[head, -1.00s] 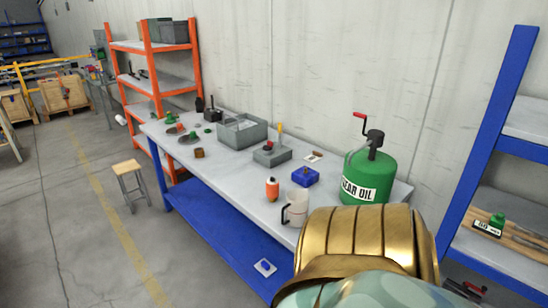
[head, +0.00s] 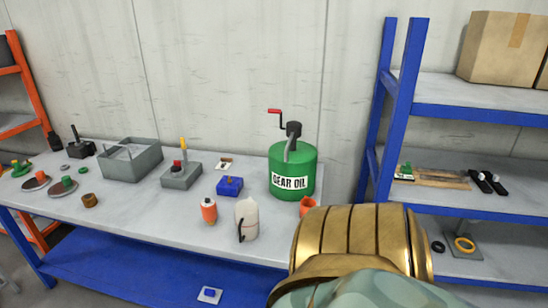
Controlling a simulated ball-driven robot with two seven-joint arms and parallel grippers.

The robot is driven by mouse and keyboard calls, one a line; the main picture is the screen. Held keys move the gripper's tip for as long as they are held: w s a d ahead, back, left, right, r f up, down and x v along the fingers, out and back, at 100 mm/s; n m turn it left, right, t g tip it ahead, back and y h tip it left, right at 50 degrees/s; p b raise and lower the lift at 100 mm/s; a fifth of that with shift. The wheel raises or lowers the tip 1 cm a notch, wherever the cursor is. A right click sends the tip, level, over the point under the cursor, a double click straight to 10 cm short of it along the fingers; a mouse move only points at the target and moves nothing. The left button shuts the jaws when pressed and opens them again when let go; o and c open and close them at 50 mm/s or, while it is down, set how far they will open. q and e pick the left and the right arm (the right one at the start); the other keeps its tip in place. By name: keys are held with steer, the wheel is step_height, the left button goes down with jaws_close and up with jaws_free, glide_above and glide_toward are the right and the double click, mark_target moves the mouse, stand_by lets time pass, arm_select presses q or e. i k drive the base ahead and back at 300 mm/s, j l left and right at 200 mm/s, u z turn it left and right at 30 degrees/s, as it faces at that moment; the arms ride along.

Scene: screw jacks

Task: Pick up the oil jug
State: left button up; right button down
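A small off-white jug (head: 250,217) with a dark handle stands upright near the front edge of the grey workbench (head: 130,205), in the head view. It looks like the oil jug. It stands in front of a green drum (head: 292,165) labelled "GEAR OIL", which has a pump with a red crank on top. Neither of my grippers shows. A gold and pale green part of my own arm fills the lower right of the view and hides the bench's right front corner.
An orange bottle (head: 209,211) stands just left of the jug, and a blue block (head: 229,186) lies behind. An orange cup (head: 307,205) sits to the right, partly behind my arm. A grey bin (head: 131,160) is farther left. A blue shelf rack (head: 398,120) stands right of the bench.

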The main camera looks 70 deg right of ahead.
mark_target(245, 211)
steer(key=i+z, duration=0.2)
steer(key=z, duration=0.3)
steer(key=i+z, duration=0.15)
steer(key=z, duration=0.35)
steer(key=i+j+z, duration=0.15)
steer(key=z, duration=0.3)
steer(key=i+j+z, duration=0.15)
steer(key=z, duration=0.35)
steer(key=i+j+z, duration=0.1)
steer(key=j+z, duration=0.15)
steer(key=z, duration=0.25)
steer(key=j+z, duration=0.2)
steer(key=z, duration=0.3)
steer(key=i+j+z, duration=0.15)
steer(key=j+z, duration=0.15)
steer(key=z, duration=0.2)
steer(key=i+j+z, duration=0.15)
steer(key=j+z, duration=0.2)
steer(key=z, duration=0.15)
steer(key=j+z, duration=0.45)
steer(key=i+l, duration=0.05)
steer(key=l, duration=0.05)
